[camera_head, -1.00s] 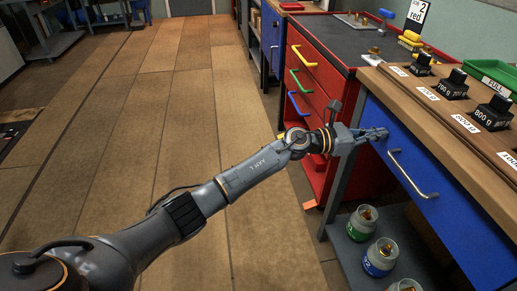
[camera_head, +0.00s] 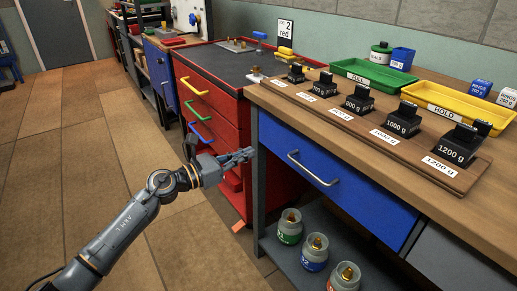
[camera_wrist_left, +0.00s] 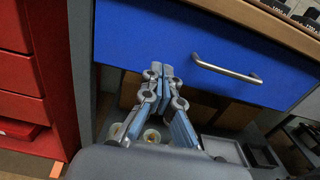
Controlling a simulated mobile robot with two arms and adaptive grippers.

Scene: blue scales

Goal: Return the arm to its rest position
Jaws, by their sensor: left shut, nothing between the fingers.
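My left arm comes in from the lower left in the head view. Its gripper (camera_head: 242,156) is shut and empty, just left of the workbench's blue drawer (camera_head: 340,178). In the left wrist view the gripper's fingers (camera_wrist_left: 160,72) are together in front of the blue drawer (camera_wrist_left: 150,40), left of its metal handle (camera_wrist_left: 227,72). The drawer looks closed. I cannot tell the exact gap between fingertips and drawer. My right gripper is not in view.
A red cabinet (camera_head: 217,105) stands left of the bench. Weights on a wooden board (camera_head: 400,150), a green tray (camera_head: 373,76) and a yellow tray (camera_head: 457,101) are on the benchtop. Several jars (camera_head: 314,252) stand on the lower shelf. The floor at left is clear.

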